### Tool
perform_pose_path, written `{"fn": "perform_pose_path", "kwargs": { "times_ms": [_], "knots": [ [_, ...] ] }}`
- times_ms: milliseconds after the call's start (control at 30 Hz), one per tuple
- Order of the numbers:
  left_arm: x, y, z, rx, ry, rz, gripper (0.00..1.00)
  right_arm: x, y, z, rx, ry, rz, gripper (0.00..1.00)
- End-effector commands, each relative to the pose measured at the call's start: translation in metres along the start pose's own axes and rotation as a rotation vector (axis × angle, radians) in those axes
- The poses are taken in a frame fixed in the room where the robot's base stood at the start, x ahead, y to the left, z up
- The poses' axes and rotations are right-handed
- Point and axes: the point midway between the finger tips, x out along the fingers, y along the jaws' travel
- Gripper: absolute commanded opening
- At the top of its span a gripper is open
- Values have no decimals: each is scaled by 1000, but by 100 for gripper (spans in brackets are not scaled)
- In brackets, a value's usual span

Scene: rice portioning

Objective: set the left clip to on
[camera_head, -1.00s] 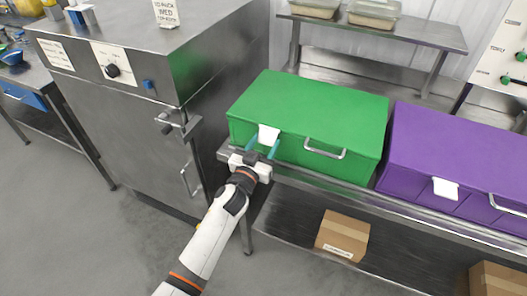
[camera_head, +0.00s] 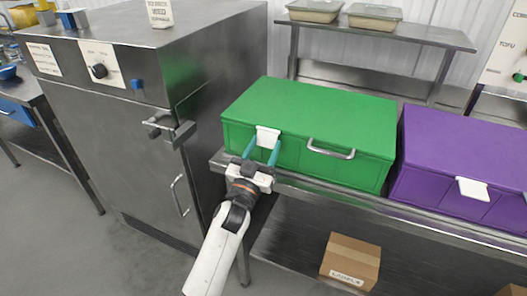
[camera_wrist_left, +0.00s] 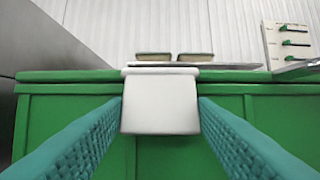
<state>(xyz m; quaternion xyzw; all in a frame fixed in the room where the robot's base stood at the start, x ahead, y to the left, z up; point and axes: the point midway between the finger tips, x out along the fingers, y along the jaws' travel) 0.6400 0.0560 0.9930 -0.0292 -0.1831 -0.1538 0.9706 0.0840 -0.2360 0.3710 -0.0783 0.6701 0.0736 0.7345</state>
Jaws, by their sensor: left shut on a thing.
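The left clip (camera_head: 267,136) is a white flap at the top front edge of the green box (camera_head: 315,112), left of the box's metal handle. In the left wrist view the clip (camera_wrist_left: 160,103) hangs down over the green front, with its upper edge at the lid rim. My left gripper (camera_head: 263,147) has its teal fingers on either side of the clip, at its lower part, and is shut on it. In the wrist view the fingertips reach the clip's two side edges. My right gripper is not in view.
The green box stands on a steel table (camera_head: 300,186), with a purple box (camera_head: 460,150) close on its right. A large steel cabinet (camera_head: 110,140) with a protruding latch stands on the left. A cardboard box (camera_head: 350,262) lies on the lower shelf. A raised shelf (camera_head: 380,35) holds two trays.

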Motion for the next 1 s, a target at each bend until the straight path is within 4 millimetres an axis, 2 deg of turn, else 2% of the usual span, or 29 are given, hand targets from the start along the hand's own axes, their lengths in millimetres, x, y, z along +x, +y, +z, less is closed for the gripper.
{"fn": "perform_pose_path", "kwargs": {
  "times_ms": [67, 100, 200, 233, 500, 633, 1000],
  "knots": [
    [0, 0, 0, 0, 1, 1, 28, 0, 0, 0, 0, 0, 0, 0],
    [0, 0, 0, 0, 1, 1, 54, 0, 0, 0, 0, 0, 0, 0],
    [0, 0, 0, 0, 1, 1, 70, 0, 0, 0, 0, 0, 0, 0],
    [0, 0, 0, 0, 1, 1, 73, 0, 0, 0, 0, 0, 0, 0],
    [-1, 0, 0, 0, 1, 0, 73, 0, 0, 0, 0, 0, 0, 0],
    [-12, 0, -2, 0, 4, 1, 73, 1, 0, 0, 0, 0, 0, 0],
    [-87, 0, -2, 0, 3, 0, 73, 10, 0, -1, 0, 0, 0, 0]
  ]
}}
